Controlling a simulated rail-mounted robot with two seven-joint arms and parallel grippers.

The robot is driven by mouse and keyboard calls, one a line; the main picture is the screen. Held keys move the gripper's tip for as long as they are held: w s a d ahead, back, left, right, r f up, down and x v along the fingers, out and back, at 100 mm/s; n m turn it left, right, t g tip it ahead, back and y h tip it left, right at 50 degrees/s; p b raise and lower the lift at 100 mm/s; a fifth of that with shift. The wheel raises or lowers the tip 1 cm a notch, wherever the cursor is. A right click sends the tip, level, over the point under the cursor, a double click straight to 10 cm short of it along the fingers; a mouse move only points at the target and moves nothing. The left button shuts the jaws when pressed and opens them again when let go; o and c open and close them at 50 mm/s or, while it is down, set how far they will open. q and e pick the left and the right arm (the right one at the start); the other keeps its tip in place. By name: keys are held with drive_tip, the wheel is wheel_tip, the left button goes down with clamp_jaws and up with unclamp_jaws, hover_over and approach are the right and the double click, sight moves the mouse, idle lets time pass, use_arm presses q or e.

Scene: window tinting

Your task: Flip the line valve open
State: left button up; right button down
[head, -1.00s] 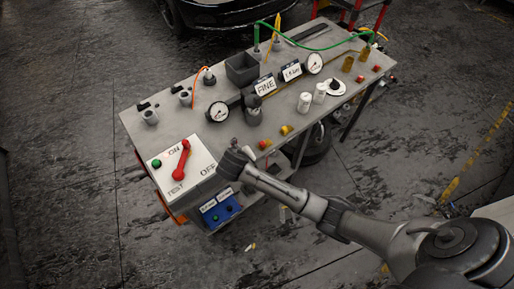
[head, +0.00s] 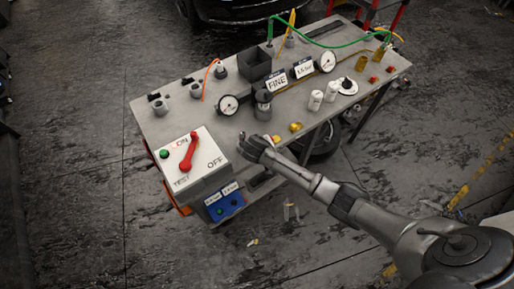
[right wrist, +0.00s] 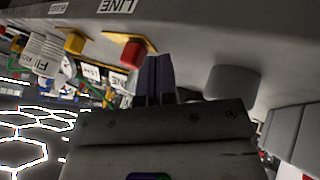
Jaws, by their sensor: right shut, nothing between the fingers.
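In the right wrist view, a label reading LINE (right wrist: 118,6) is on the bench edge. Near it is the line valve (right wrist: 128,50), a red and orange-yellow piece just left of my fingers. A second yellow and red valve (right wrist: 75,43) is farther left. My right gripper (right wrist: 158,80) is shut and empty, with a gap to the line valve. In the head view, my right gripper (head: 246,142) is by the bench's front edge, between the switch box and two small yellow valves. I cannot tell clearly which one is the line valve there. My left gripper is out of view.
A green hose (head: 335,45) runs along the back. The floor in front is mostly clear.

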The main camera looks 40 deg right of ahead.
sight(273, 139)
drive_tip(key=shift+d, duration=0.65)
drive_tip(key=shift+d, duration=0.1)
drive_tip(key=d+p, duration=0.1)
drive_tip(key=d, duration=0.2)
drive_tip(key=shift+s+d+r, duration=0.1)
drive_tip(key=shift+s, duration=0.05)
drive_tip(key=shift+d, duration=0.1)
